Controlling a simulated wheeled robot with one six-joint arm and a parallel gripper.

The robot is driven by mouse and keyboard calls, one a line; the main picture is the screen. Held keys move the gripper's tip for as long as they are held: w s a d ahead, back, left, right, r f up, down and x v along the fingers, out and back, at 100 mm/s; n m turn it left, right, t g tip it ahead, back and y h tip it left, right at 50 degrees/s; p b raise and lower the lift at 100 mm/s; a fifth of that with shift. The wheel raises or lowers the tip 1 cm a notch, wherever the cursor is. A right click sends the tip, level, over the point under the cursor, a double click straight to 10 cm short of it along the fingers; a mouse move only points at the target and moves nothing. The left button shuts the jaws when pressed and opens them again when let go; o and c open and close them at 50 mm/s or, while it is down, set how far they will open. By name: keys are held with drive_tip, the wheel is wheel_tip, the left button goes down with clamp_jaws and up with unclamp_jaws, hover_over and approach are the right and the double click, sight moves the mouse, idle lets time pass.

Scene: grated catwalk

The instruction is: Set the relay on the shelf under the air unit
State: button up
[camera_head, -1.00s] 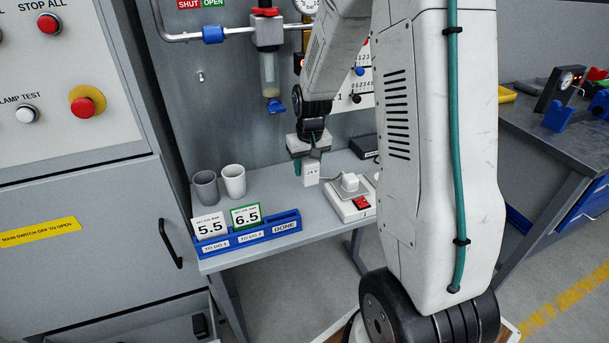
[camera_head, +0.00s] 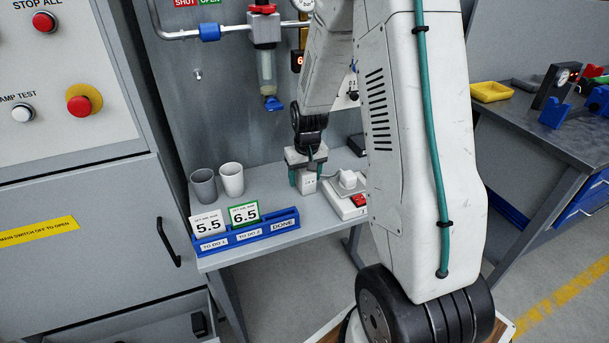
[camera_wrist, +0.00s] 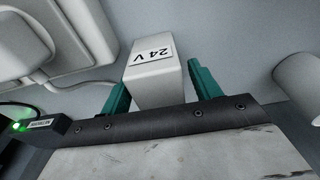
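The relay (camera_head: 307,184) is a small white block; its "24 V" label shows in the wrist view (camera_wrist: 153,58). It appears to stand upright on the grey shelf (camera_head: 270,200), below and right of the air unit (camera_head: 265,60) with its clear bowl. My gripper (camera_head: 307,172) points down over the relay, with one teal finger on each side. The fingers (camera_wrist: 160,92) look spread slightly wider than the block, with narrow gaps beside it. The relay's underside is hidden, so its contact with the shelf is not fully clear.
A grey cup (camera_head: 203,187) and a white cup (camera_head: 231,179) stand to the left. A blue card rack (camera_head: 245,238) lines the front edge. A white power block (camera_head: 345,207) with a plug and red switch is close on the right. Some bare shelf lies between cups and relay.

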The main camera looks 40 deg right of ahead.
drive_tip(key=r, duration=0.4)
drive_tip(key=s+r, duration=0.1)
drive_tip(key=r, duration=0.6)
drive_tip(key=shift+s+a+r, duration=0.15)
drive_tip(key=shift+a+r, duration=0.05)
drive_tip(key=shift+r, duration=0.2)
drive_tip(key=s+a+r, duration=0.5)
drive_tip(key=a+r, duration=0.1)
drive_tip(key=r, duration=0.1)
drive_tip(key=s+a+r+n, duration=0.1)
drive_tip(key=s+a+r, duration=0.1)
drive_tip(key=s, duration=0.5)
drive_tip(key=s+a+r+n, duration=0.1)
drive_tip(key=s+a+r, duration=0.1)
drive_tip(key=s+a, duration=0.3)
drive_tip(key=s+a+r+n, duration=0.1)
drive_tip(key=s+a, duration=0.3)
drive_tip(key=s, duration=0.5)
drive_tip(key=shift+s+r, duration=0.25)
drive_tip(key=shift+r, duration=0.45)
drive_tip(key=shift+a, duration=0.15)
